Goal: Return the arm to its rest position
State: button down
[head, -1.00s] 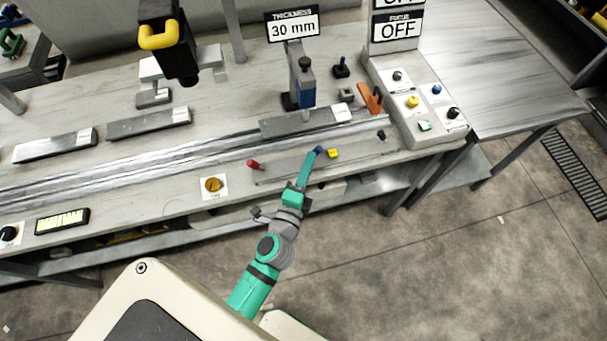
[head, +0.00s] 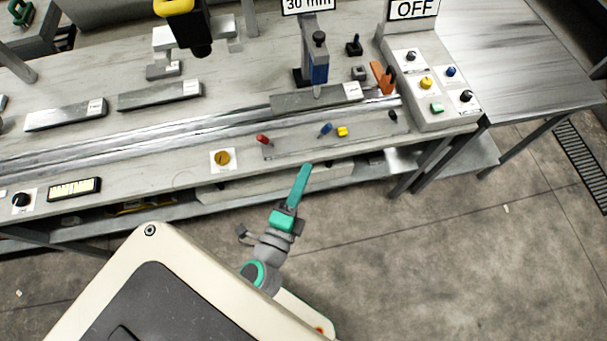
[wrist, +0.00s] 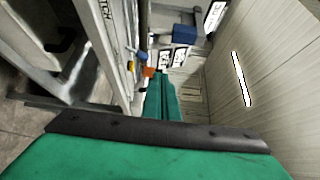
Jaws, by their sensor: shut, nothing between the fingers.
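My gripper (head: 303,172) is green and stands in front of the bench's front edge in the head view, with its shut fingers pointing up toward the bench. Nothing is held between the fingers. It touches nothing that I can see. In the wrist view the shut green fingers (wrist: 161,97) point away from the camera, with the bench to their left. My arm (head: 268,258) is folded close to my body below the gripper.
The bench (head: 150,170) carries a red knob (head: 262,139), a blue knob (head: 325,129), a yellow knob (head: 342,132) and an orange button (head: 222,158) near its front. A control box (head: 440,118) stands at right. The floor (head: 430,255) at lower right is clear.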

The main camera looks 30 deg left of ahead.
jog(key=shift+s, duration=0.1)
dwell(0.5)
jog(key=s+d+f+n+g+h, duration=0.1)
jog(key=s+d+f+n+h, duration=0.1)
jog(key=s+d+n, duration=0.5)
jog(key=s+d+f+n+g+h, duration=0.1)
jog(key=s+d+f+n, duration=0.1)
jog(key=s+d+n, duration=0.5)
jog(key=d+n, duration=0.1)
jog(key=d, duration=0.2)
jog(key=shift+d+f+n+h, duration=0.4)
